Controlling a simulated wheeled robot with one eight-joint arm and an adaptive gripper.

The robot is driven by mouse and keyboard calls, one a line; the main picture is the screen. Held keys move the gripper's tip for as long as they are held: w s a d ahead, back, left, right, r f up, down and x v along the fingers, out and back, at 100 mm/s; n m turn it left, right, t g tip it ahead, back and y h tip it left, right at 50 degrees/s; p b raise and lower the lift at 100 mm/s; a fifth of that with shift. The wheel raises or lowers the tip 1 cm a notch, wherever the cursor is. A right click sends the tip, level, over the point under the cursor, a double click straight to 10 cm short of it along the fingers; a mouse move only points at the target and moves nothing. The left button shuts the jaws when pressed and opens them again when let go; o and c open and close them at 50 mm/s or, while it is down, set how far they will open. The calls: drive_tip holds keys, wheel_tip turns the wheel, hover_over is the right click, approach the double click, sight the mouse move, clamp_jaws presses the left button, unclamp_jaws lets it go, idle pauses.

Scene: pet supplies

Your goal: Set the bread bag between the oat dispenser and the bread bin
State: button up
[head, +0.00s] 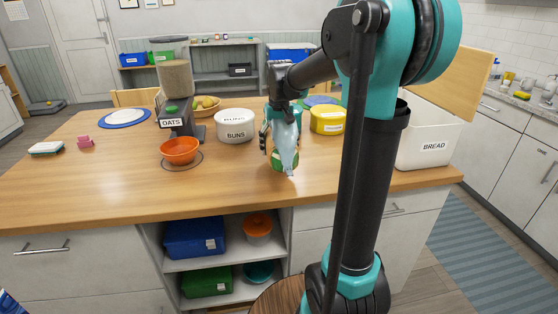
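The oat dispenser (175,78), a clear-topped hopper on a dark base labelled OATS, stands on the wooden counter left of centre. The white bread bin (431,141), labelled BREAD, stands at the counter's right end, partly behind my arm. My gripper (283,124) is over the counter between them, pointing down. Its teal fingers are around the bread bag (286,149), a pale blue bag with a green and brown part low on its left. The bag hangs upright below the fingers. Whether its bottom touches the counter cannot be told.
A white BUNS canister (236,126) stands left of the bag, and a yellow tin (326,120) stands to its right. An orange bowl (180,150) sits in front of the dispenser. A fruit bowl (206,105) is behind. The counter's front middle (235,185) is clear.

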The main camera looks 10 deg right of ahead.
drive_tip(key=shift+f, duration=2.45)
drive_tip(key=o, duration=1.7)
drive_tip(key=shift+f, duration=0.1)
drive_tip(key=shift+c, duration=0.2)
wheel_tip(320, 180, up, 12)
drive_tip(key=shift+r, duration=0.15)
